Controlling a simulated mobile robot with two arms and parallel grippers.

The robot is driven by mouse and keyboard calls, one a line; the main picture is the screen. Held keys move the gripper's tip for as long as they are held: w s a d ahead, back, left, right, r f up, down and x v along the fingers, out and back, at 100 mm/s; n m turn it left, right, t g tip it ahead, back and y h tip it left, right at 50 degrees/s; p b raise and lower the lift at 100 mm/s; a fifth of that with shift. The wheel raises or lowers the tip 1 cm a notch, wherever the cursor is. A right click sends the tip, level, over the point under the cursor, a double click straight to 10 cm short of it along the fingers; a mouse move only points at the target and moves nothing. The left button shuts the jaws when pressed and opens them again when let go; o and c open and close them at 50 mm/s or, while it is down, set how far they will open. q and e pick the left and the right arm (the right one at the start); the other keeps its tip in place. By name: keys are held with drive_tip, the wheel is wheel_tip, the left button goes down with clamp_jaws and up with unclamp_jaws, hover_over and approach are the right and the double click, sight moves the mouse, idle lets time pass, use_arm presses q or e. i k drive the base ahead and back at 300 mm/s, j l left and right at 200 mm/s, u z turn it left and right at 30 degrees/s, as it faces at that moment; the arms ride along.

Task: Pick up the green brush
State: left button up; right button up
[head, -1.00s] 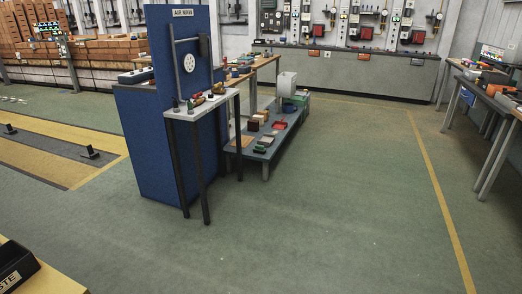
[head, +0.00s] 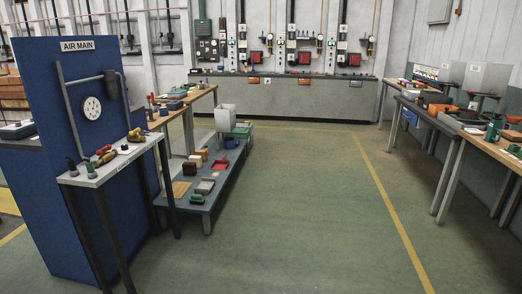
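A small green item (head: 197,199) lies at the near end of the low grey-blue platform (head: 210,207); it is too small to tell whether it is the green brush. Another small green item (head: 515,150) lies on the bench at the right edge, beside a dark green upright object (head: 494,128). I cannot tell which of these, if any, is a brush. Neither of my grippers is in view.
A blue panel marked AIR MAIN (head: 60,150) and a narrow tool table (head: 112,170) stand at the left. A wooden-topped table (head: 205,90) is behind them. Benches (head: 450,128) line the right, and a grey counter (head: 300,98) the back. The green floor (head: 300,210) between is clear.

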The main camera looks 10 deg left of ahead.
sight(194, 198)
drive_tip(key=i, duration=2.25)
